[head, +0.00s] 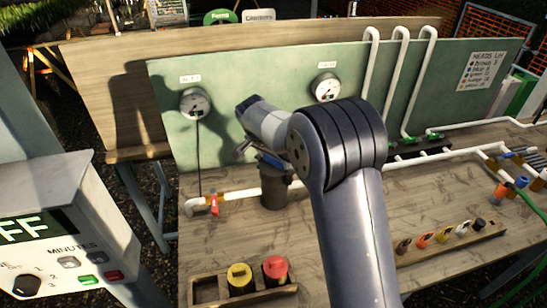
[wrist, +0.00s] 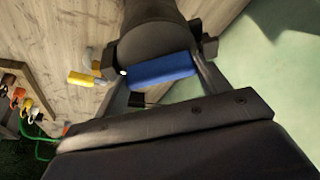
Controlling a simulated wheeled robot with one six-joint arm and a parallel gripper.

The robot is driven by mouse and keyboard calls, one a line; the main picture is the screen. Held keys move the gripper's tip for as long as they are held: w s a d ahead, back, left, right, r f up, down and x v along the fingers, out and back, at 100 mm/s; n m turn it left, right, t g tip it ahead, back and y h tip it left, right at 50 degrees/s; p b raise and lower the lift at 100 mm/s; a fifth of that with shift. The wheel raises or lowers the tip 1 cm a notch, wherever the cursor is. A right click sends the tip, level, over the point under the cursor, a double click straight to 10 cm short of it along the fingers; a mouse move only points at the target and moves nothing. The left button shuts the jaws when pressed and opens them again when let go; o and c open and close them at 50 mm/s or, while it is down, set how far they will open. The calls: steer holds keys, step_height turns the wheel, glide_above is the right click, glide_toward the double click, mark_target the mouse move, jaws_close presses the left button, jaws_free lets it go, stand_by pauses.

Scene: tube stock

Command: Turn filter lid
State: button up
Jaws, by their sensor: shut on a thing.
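The dark cylindrical filter (head: 274,190) stands upright on the wooden bench, joined to a white pipe run. My gripper (head: 252,152) is at its top, and my arm covers part of that area. In the wrist view, my gripper (wrist: 158,65) has its two fingers on either side of the dark round filter lid (wrist: 147,47). A blue bar (wrist: 160,69) lies across the lid between the fingers. The fingers are shut on the lid. The join between lid and body is hard to make out.
A red-handled valve (head: 214,204) sits on the pipe left of the filter. Two gauges (head: 195,103) are on the green panel behind. A wooden tray (head: 206,290) holds yellow and red capped cartridges in front. A timer box (head: 65,225) stands at left.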

steer(key=o, duration=1.1)
steer(key=b+v, duration=0.2)
steer(key=v, duration=0.8)
steer(key=shift+s+r, duration=0.2)
steer(key=shift+r, duration=0.15)
steer(key=shift+a, duration=0.15)
steer(key=p+x, duration=0.2)
steer(key=x, duration=0.8)
steer(key=shift+w+f, duration=0.1)
steer(key=shift+w+d+f, duration=0.1)
steer(key=shift+d+f, duration=0.1)
steer(key=shift+n+t+y+p, duration=0.4)
steer(key=shift+n+y+p, duration=0.45)
steer(key=shift+n, duration=1.25)
